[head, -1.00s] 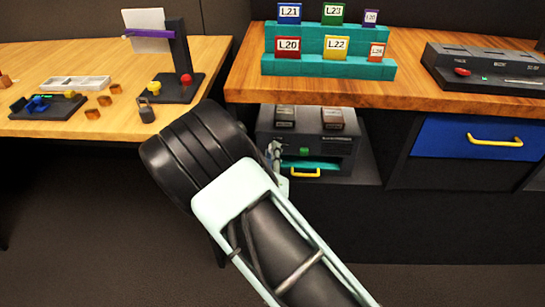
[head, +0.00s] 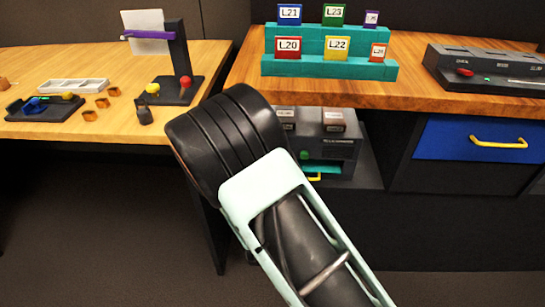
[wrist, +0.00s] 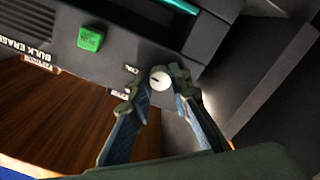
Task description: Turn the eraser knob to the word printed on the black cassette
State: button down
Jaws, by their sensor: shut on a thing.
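The bulk eraser (head: 345,150) is a dark box on the shelf under the right-hand worktop. Its pale round eraser knob (wrist: 160,79) shows in the wrist view, with a short dark pointer mark toward the left. Small white words are printed around the knob, too blurred to read surely. My gripper (wrist: 160,90) is shut on the knob, one finger on each side. In the head view my arm hides the gripper and knob. A black cassette (head: 286,115) stands on top of the eraser at left, partly hidden by my arm; its label is too small to read.
A brownish cassette (head: 333,121) stands beside the black one. A green button (wrist: 90,38) is on the eraser's front. The worktop edge (head: 400,105) overhangs the eraser. A blue drawer (head: 450,140) is at right. The floor in front is clear.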

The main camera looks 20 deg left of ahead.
jog(key=c, duration=1.8)
grip_release()
jog(key=shift+o, duration=0.2)
jog(key=shift+s, duration=0.1)
jog(key=v, duration=1.2)
